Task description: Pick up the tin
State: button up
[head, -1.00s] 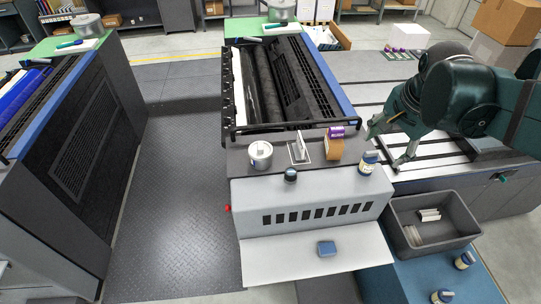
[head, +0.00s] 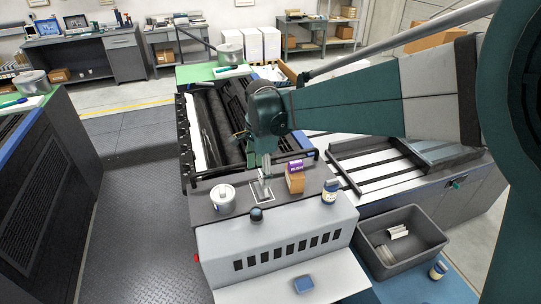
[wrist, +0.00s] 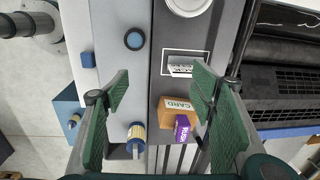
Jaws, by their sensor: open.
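The tin, a small pale metal can with a lid (head: 222,198), stands upright at the left of the dark shelf on the front of the press. In the wrist view only part of a pale round can (wrist: 188,5) shows, cut off by the top edge. My gripper (head: 264,178) is above the shelf, to the right of the tin and apart from it, and points down. In the wrist view its green-padded fingers (wrist: 162,90) are apart with nothing held between them.
A brown carton (head: 296,182) with a purple box (head: 295,165) on it stands right of my gripper. A jar with a blue cap (head: 330,192) is farther right. A dark round knob (head: 256,214) is in front. A grey bin (head: 372,258) sits lower right.

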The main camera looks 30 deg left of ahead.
aim_at(222, 189)
jog(key=shift+m+g+h, duration=0.4)
jog(key=shift+m, duration=0.4)
jog(key=s+a+f, duration=0.1)
jog(key=a+f, duration=0.1)
jog(key=a, duration=0.2)
jog(key=s+a+f, duration=0.2)
jog(key=a+f, duration=0.1)
jog(key=a, duration=0.2)
jog(key=s+a+f, duration=0.2)
jog(key=a+f, duration=0.1)
jog(key=a, duration=0.1)
jog(key=shift+s+a+f, duration=0.15)
jog(key=shift+s+a, duration=0.1)
jog(key=shift+f, duration=1.3)
jog(key=shift+f+p, duration=0.3)
jog(key=shift+f, duration=2.35)
jog(key=shift+c, duration=0.2)
jog(key=c, duration=0.8)
